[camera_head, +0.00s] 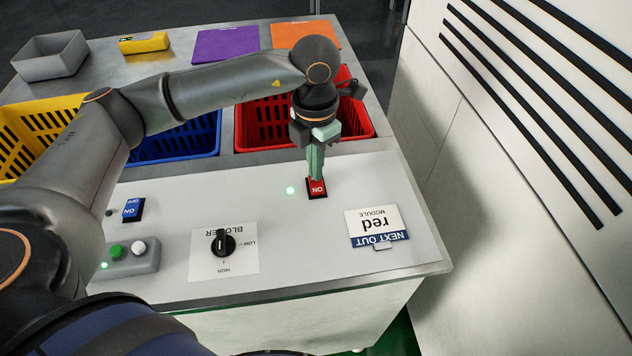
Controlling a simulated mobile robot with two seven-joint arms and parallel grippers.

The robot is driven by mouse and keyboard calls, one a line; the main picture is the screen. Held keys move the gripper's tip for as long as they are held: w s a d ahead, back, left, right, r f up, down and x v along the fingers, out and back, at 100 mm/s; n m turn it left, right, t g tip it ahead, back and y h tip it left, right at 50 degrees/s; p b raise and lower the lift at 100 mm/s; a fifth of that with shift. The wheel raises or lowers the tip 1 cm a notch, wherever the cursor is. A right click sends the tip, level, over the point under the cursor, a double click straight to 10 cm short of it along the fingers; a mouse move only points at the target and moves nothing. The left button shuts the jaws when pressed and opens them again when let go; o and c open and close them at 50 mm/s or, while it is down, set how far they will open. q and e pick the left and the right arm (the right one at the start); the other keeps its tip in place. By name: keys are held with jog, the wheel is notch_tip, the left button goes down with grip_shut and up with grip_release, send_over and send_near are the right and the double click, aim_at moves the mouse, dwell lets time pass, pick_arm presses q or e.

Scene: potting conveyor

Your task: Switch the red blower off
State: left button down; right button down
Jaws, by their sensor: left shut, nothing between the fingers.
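The red rocker switch (317,190) sits on the light panel in front of the red crate and carries the word ON. A small green light (290,190) glows just left of it. My left gripper (316,177) points down with its fingers shut and empty. Its fingertips are at the far edge of the red switch and hide part of it; I cannot tell whether they touch or press it. The red crate (247,131) stands behind, partly hidden by my left arm. My right gripper is not in view.
A blue switch (133,209), a button box (125,262) and a black BLOWER knob (223,243) are left on the panel. A "NEXT OUT red MODULE" card (374,223) lies at right. Blue (178,149) and yellow (42,128) crates stand behind. A white cabinet (500,150) is at right.

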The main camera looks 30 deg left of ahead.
pick_arm(q)
jog(key=shift+f+b, duration=0.4)
jog(key=shift+f, duration=0.1)
jog(key=shift+r+p, duration=2.25)
jog(key=shift+r, duration=1.3)
